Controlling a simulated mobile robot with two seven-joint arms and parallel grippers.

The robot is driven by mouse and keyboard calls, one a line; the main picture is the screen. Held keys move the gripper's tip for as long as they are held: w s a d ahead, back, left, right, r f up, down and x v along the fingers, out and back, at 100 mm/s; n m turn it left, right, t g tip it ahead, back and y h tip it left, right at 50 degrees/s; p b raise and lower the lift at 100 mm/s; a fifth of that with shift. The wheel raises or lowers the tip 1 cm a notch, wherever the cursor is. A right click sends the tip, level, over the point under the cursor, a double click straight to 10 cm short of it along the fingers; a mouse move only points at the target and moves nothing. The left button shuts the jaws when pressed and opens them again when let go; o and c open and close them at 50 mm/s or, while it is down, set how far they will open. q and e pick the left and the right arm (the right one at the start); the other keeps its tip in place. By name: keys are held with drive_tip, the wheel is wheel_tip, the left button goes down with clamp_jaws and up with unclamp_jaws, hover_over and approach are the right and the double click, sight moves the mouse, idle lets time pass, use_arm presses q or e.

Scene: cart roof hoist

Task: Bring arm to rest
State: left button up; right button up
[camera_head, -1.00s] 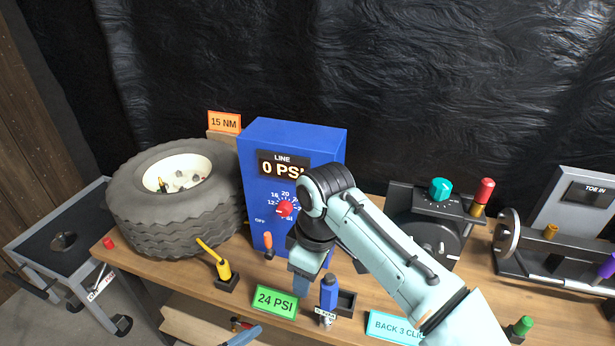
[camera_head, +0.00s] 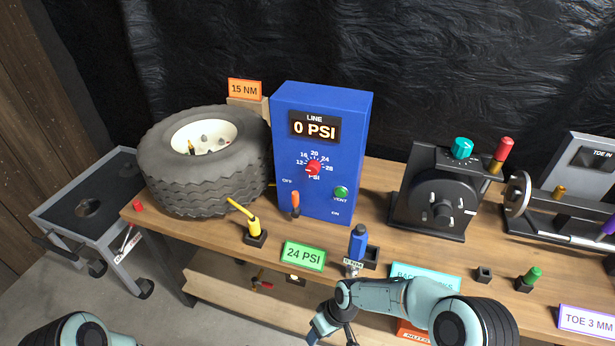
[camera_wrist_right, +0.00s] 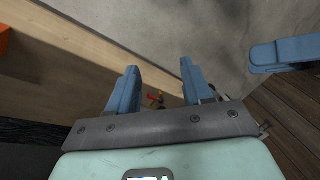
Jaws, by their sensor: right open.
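My right arm reaches in from the lower right of the head view, lowered in front of the bench edge. Its gripper (camera_head: 318,328) is at the bottom centre, partly cut off. In the right wrist view the two blue fingers of this gripper (camera_wrist_right: 160,70) stand apart with nothing between them. A blue finger-like part at the right of that view looks like part of my left gripper (camera_wrist_right: 285,53); its jaw opening cannot be made out. Part of my left arm shows at the bottom left of the head view.
The wooden bench (camera_head: 190,230) holds a tyre (camera_head: 200,180), a blue pressure box (camera_head: 335,195) reading 0 PSI, a blue-handled tool (camera_head: 357,243) and a black dial device (camera_head: 440,200). A grey cart (camera_head: 75,205) stands left. A lower shelf (camera_head: 225,290) runs under the bench.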

use_arm(q)
drive_tip(key=s+d+f+n+g+y, duration=0.1)
drive_tip(key=s+f+n+g+y, duration=0.3)
drive_tip(key=s+f+g, duration=0.85)
use_arm(e)
drive_tip(key=s+d+f+m, duration=0.3)
drive_tip(key=s+f, duration=0.2)
drive_tip(key=s, duration=0.3)
drive_tip(key=s+d+f+m, duration=0.3)
drive_tip(key=s+f+m, duration=0.15)
drive_tip(key=s, duration=0.35)
drive_tip(key=s+d+f+m, duration=0.3)
drive_tip(key=s+f, duration=0.2)
drive_tip(key=s, duration=0.3)
use_arm(q)
drive_tip(key=s+r+n+t+h+p, duration=0.1)
drive_tip(key=s+r+t+p, duration=0.2)
drive_tip(key=r+p, duration=0.8)
drive_tip(key=shift+s+p, duration=0.95)
drive_tip(key=shift+p, duration=0.1)
use_arm(e)
wheel_tip(320, 180, up, 12)
drive_tip(key=shift+w, duration=0.35)
